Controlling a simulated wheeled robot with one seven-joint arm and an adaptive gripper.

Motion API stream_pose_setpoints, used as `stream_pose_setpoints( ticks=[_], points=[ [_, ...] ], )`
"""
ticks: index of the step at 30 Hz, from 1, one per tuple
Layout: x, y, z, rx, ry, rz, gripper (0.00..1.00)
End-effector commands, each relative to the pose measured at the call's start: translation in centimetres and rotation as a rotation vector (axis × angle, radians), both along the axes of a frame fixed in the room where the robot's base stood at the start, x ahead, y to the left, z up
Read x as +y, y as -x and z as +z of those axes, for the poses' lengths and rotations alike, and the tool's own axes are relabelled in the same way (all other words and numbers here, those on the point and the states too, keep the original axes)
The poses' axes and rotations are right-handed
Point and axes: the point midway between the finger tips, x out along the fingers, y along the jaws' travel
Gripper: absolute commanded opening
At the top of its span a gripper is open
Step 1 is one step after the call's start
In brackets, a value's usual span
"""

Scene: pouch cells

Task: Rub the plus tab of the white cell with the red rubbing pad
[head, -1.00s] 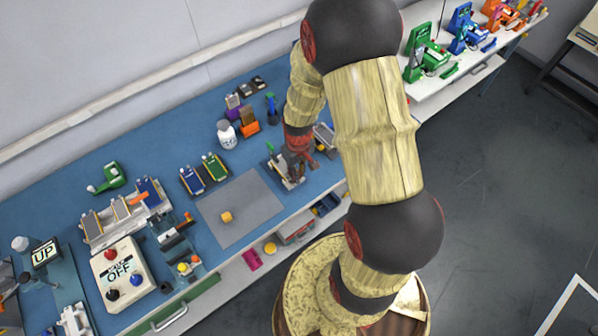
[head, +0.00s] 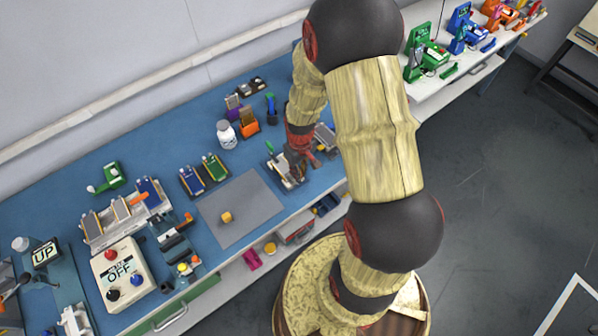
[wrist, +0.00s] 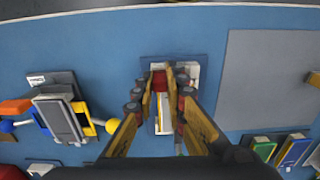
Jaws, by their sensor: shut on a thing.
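My gripper (wrist: 160,72) is shut on the red rubbing pad (wrist: 159,82), which shows between the fingertips in the wrist view. In the head view my gripper (head: 297,162) is low over the same fixture, near the bench's front edge.
A grey mat (head: 240,195) with a small orange block (head: 226,217) lies left of the fixture. Blue and green cell holders (head: 204,172), a white bottle (head: 226,134) and an orange holder (head: 249,126) stand behind. A control box (head: 122,272) is farther left.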

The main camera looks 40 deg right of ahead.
Motion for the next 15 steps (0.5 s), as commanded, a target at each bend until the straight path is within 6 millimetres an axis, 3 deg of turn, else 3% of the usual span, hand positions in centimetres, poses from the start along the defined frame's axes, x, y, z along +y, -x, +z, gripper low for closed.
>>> stream_pose_setpoints(
  ticks=[15],
  points=[
    [0.0,0.0,4.3,-0.001,0.001,0.0,0.0]
  ],
)
